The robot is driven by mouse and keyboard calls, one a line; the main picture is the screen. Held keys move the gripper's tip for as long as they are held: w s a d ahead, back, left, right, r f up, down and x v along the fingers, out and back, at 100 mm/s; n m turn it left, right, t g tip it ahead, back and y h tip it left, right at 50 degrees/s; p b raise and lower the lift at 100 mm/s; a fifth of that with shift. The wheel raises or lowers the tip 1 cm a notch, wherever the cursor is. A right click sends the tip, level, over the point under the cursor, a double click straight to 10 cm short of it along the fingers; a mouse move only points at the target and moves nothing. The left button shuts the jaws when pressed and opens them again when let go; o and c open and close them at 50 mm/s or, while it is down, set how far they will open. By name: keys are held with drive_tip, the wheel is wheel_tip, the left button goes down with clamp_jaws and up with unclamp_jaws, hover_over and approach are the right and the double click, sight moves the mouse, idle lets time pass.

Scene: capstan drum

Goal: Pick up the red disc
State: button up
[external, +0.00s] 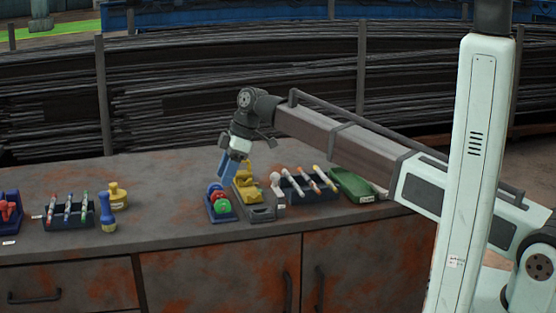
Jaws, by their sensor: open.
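The red disc (217,196) stands in a small blue holder (221,218) near the front of the bench, with a green disc (222,207) in front of it. A blue round piece sits just behind the red disc and partly hidden. My gripper (227,174) points down with blue fingers, above and slightly behind the holder. It is open, and I see nothing between the fingers. The gap between the fingers is hard to make out at this size. The gripper looks apart from the red disc.
A yellow device on a grey base (261,213) stands close right of the holder. Further right are a dark rack with several pens (308,194) and a green tray (352,187). Another pen rack (68,217) and a blue-handled tool (106,212) stand left. Bench between is clear.

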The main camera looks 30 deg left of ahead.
sight(220, 191)
drive_tip(key=shift+x, duration=2.7)
drive_tip(key=shift+d, duration=0.2)
drive_tip(key=shift+c, duration=0.2)
clamp_jaws()
